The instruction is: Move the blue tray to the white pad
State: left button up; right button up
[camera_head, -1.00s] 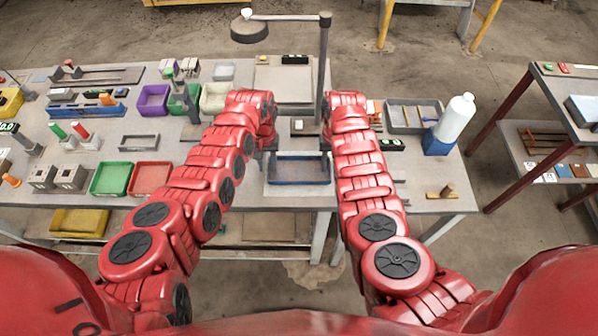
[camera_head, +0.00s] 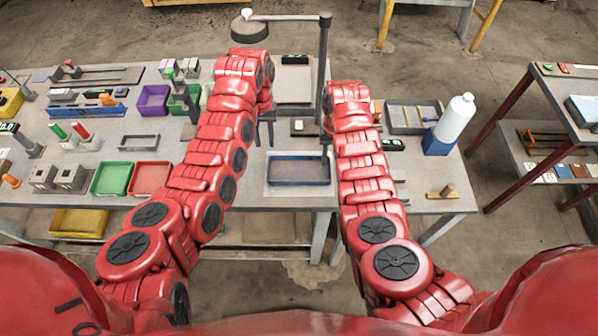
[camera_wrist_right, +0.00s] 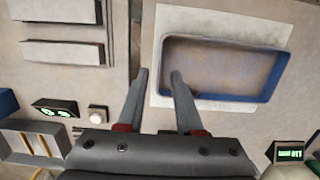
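The blue tray (camera_head: 298,184), with a brownish floor, rests flat on the white pad (camera_head: 300,192), whose border shows around it. My right gripper (camera_wrist_right: 160,74) is open at the tray's right end. One finger overlaps the tray's corner in the wrist view; I cannot tell whether it touches. In the head view my right forearm hides much of this gripper.
A lamp post (camera_head: 323,70) stands behind the tray, close to my right arm. Green (camera_head: 111,179) and red (camera_head: 150,179) trays lie to the left. A white bottle (camera_head: 455,118) and a grey tray (camera_head: 408,128) stand to the right.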

notch_tip(320, 180, up, 9)
jog(key=w, duration=0.1)
jog(key=shift+f, duration=0.15)
dwell(0.4)
